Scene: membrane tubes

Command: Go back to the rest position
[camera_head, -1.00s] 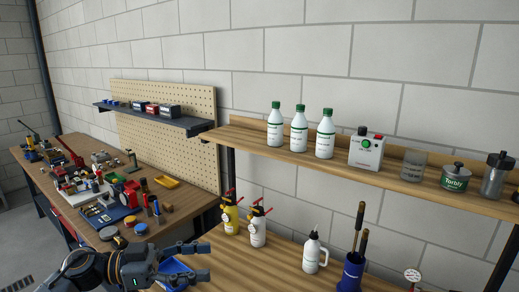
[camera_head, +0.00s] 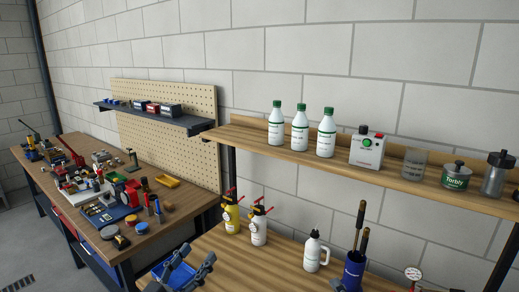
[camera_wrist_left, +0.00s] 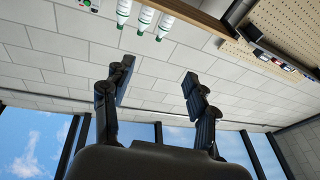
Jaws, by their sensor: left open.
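My left gripper (camera_head: 196,259) shows at the bottom edge of the head view, left of centre. Its dark fingers point up in front of a blue tray (camera_head: 178,275) that lies on the near wooden bench. The left wrist view shows the same gripper (camera_wrist_left: 158,80) with its two fingers wide apart and nothing between them. Behind the fingers there are only the wall and windows. The rest of the left arm is out of the head view. My right gripper is in neither view.
A yellow bottle (camera_head: 231,215), a white bottle (camera_head: 258,228), a white jug (camera_head: 312,252) and a blue holder (camera_head: 352,270) stand on the near bench. A cluttered bench (camera_head: 150,228) stands at left.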

